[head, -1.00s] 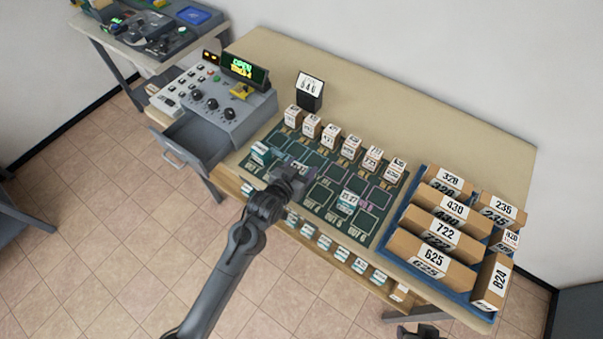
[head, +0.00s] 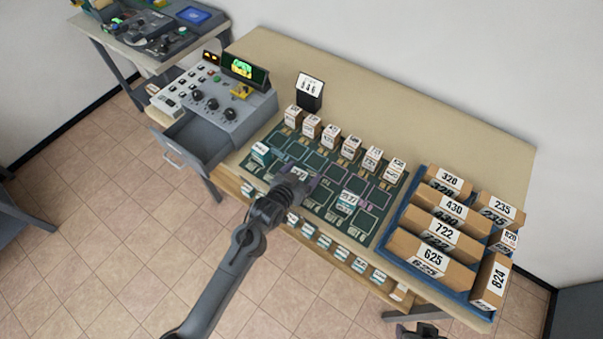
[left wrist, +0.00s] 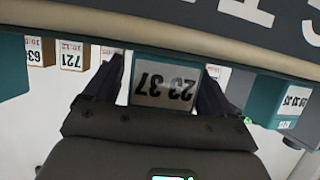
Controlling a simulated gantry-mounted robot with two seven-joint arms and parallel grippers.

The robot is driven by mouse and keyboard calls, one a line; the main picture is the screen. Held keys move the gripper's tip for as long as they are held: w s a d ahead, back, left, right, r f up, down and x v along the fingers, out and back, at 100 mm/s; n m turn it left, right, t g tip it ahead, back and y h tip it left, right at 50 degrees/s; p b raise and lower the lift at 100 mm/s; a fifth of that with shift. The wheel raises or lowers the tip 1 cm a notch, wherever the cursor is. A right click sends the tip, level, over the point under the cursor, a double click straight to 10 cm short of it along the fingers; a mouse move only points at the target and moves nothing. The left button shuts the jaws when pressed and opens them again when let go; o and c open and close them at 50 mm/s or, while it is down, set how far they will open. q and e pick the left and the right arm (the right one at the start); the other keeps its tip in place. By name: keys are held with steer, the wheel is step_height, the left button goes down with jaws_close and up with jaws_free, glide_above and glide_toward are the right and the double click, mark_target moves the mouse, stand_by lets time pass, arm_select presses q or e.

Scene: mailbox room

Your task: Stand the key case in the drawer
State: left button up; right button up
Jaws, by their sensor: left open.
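The drawer (head: 196,141) is grey and pulled open under the control console at the left of the bench. Several teal key cases with white labels stand about; one (head: 261,152) is on the left of the green mat, one (head: 347,202) on its right, and one (head: 299,174) just beyond my left gripper (head: 294,188). In the left wrist view my left gripper (left wrist: 160,92) is open, its dark fingers either side of a teal case with an upside-down number label (left wrist: 165,88). I cannot tell whether they touch it. My right gripper is not clearly seen.
Small numbered cartons (head: 331,134) line the mat's back edge. Several white-labelled cases (head: 323,243) line the bench's front. A blue tray (head: 392,243) holds large numbered boxes at right. A number sign (head: 310,90) stands behind the mat.

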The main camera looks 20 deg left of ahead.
arm_select(q)
steer(key=shift+f+b, duration=0.15)
steer(key=shift+b, duration=0.5)
steer(key=s+a+r+g+p, duration=0.1)
steer(key=s+g, duration=0.1)
steer(key=s, duration=0.7)
steer(key=s+a+g+p, duration=0.1)
steer(key=s+a+g, duration=0.1)
steer(key=s, duration=0.8)
steer(key=shift+a+r+g+y, duration=0.25)
steer(key=shift+r+g+y, duration=0.05)
steer(key=shift+r+y, duration=0.1)
steer(key=s+g, duration=0.1)
steer(key=s, duration=0.3)
steer(key=s+a+g, duration=0.1)
steer(key=s+g, duration=0.1)
steer(key=s, duration=0.1)
steer(key=s+a+g+y, duration=0.1)
steer(key=s, duration=0.3)
steer(key=shift+s+r+g, duration=0.3)
steer(key=shift+s+g, duration=0.05)
steer(key=shift+g, duration=0.05)
steer(key=shift+c, duration=0.9)
steer(key=shift+s, duration=0.15)
steer(key=shift+d, duration=0.1)
